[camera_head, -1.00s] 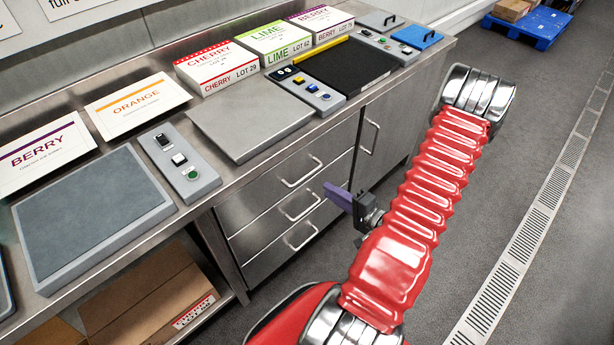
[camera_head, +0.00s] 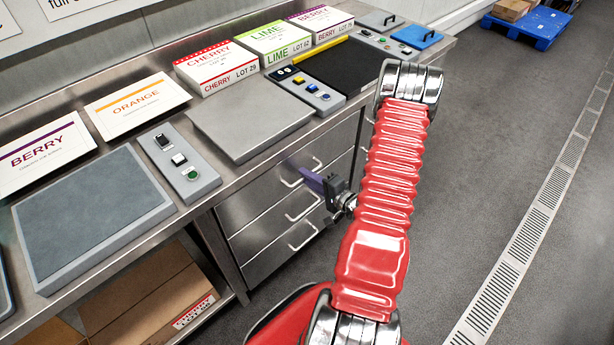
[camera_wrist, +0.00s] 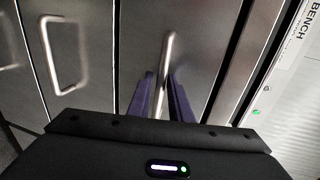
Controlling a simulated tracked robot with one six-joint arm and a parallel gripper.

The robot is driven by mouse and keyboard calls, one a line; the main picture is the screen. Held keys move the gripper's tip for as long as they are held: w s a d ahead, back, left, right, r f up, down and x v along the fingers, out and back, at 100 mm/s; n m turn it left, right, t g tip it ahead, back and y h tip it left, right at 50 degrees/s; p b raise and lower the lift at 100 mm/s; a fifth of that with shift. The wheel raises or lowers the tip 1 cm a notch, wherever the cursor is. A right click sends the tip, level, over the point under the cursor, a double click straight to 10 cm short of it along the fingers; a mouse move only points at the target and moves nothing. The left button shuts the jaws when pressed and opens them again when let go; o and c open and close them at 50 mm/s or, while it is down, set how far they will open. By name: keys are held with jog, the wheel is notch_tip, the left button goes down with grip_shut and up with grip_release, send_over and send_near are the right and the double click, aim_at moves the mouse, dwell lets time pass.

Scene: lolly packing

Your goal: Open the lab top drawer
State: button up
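The lab's top drawer (camera_head: 258,192) is the uppermost steel drawer under the bench, and it looks closed. Its bar handle (camera_head: 291,184) is partly behind my purple fingers in the head view. My gripper (camera_head: 309,178) is at this handle, pointing at the drawer front. In the wrist view the handle (camera_wrist: 168,50) stands between the two purple fingertips (camera_wrist: 163,88), one on each side. The fingers look apart, with no clear grip on the bar.
The middle drawer handle (camera_head: 303,207) and bottom drawer handle (camera_head: 304,237) lie below; the middle one also shows in the wrist view (camera_wrist: 62,55). The bench top (camera_head: 212,208) overhangs the drawers.

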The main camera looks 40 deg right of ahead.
jog(key=shift+w+f, duration=0.1)
jog(key=shift+w, duration=0.3)
grip_shut()
jog(key=shift+d, duration=0.1)
jog(key=shift+s+f, duration=0.1)
jog(key=shift+s, duration=0.1)
